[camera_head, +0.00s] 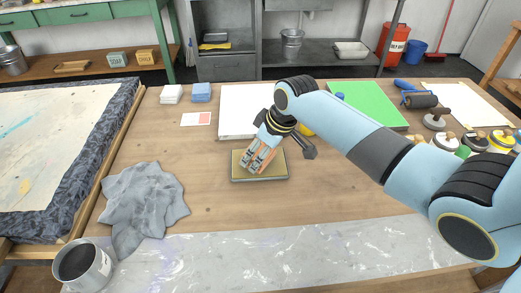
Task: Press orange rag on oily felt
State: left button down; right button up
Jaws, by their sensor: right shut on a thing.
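My left gripper is not in view.
A white board (237,110) lies behind the felt, partly under my arm. A crumpled grey cloth (145,200) and a metal can (83,265) are at the left. A green board (375,105), a roller (418,101) and several jars stand at the right.

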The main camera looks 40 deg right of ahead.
jog(key=shift+f, duration=0.35)
dwell(0.3)
jog(key=shift+s+f, duration=0.1)
jog(key=shift+f, duration=0.05)
dwell(1.4)
notch_tip(320, 180, up, 7)
jog(key=p, duration=0.8)
dwell(0.5)
